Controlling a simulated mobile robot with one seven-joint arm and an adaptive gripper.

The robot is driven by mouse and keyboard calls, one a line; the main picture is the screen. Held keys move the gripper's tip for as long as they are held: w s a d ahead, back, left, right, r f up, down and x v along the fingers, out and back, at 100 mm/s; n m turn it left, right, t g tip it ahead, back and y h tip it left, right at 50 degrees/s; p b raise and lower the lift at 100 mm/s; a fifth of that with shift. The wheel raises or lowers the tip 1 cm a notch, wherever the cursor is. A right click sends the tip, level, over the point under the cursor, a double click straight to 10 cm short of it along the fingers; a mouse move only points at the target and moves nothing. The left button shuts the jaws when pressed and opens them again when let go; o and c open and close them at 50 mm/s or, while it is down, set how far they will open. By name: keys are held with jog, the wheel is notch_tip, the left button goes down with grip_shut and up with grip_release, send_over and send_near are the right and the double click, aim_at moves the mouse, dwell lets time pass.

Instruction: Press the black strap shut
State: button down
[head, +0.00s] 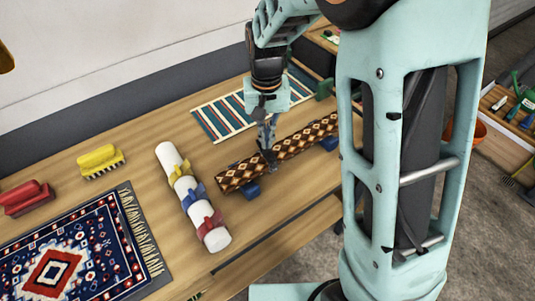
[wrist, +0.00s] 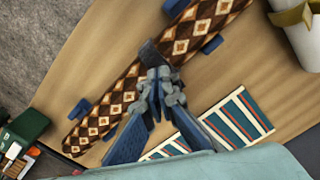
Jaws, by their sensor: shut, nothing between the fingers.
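A rolled brown rug (head: 300,137) with a cream diamond pattern lies on blue supports on the wooden table. It crosses the wrist view diagonally (wrist: 117,100). The black strap (wrist: 149,53) shows as a dark band around the roll in the wrist view; in the head view it is small and partly hidden by my gripper. My gripper (head: 267,146) is shut and empty, pointing down at the roll at the strap. In the wrist view its fingertips (wrist: 160,82) are right beside or on the strap; I cannot tell whether they touch. The strap's closure is not clear.
A white roll (head: 172,158) with yellow, blue and red straps lies left of the rug. A striped mat (head: 222,118) lies behind. A yellow brush (head: 100,158), a red brush (head: 27,198) and a patterned rug (head: 70,255) are further left. Table is bare between the rolls.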

jog(key=shift+r, duration=0.1)
notch_tip(320, 180, up, 8)
jog(key=p, duration=0.6)
dwell(0.3)
dwell(0.5)
